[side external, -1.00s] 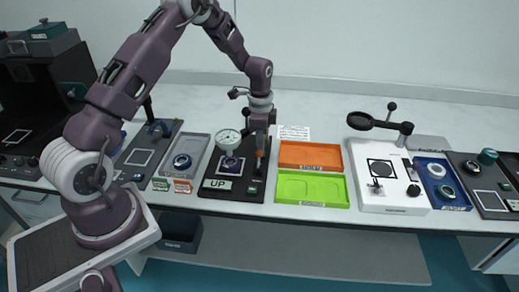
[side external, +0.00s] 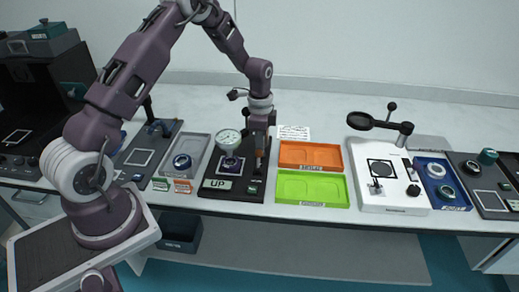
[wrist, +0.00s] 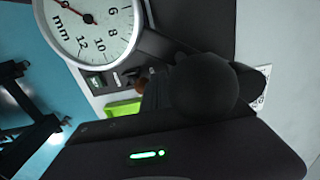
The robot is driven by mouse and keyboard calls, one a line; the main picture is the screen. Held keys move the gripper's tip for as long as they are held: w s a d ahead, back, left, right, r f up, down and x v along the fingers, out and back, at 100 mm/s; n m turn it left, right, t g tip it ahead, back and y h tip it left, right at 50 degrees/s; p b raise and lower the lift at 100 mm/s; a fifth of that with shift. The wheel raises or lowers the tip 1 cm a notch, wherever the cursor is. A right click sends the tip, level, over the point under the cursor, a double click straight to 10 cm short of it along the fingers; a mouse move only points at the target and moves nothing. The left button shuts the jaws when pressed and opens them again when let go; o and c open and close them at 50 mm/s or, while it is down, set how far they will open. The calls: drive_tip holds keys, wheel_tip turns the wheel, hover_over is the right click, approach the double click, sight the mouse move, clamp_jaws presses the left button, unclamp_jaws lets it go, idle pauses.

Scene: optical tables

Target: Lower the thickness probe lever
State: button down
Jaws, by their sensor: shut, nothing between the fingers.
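The thickness probe stands on a black base (side external: 214,194) with a white "UP" label (side external: 217,184) at its front. Its round white dial (side external: 229,140) shows in the side view, and close up in the wrist view (wrist: 95,28). A dark ring-shaped piece (side external: 230,165) sits under the dial. My gripper (side external: 260,153) is shut and empty, pointing down over the right part of the base, right of the dial. The lever is largely hidden by my gripper, so its position and any contact are unclear. A rounded dark shape fills the middle of the wrist view; I cannot tell what it is.
An orange tray (side external: 311,168) and a green tray (side external: 312,202) lie just right of the probe base. A grey tray (side external: 165,167) with a ring is to the left. A white instrument (side external: 405,204) stands further right. A white card (side external: 293,132) lies behind.

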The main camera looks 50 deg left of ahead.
sight(259, 152)
drive_tip(key=shift+s+d, duration=0.65)
drive_tip(key=shift+s, duration=0.05)
drive_tip(key=shift+s+d, duration=0.45)
idle(0.4)
drive_tip(key=r, duration=0.4)
drive_tip(key=w+r, duration=0.1)
drive_tip(key=r, duration=0.1)
drive_tip(key=shift+a+r, duration=0.2)
drive_tip(key=shift+a, duration=0.2)
drive_tip(key=shift+r, duration=0.35)
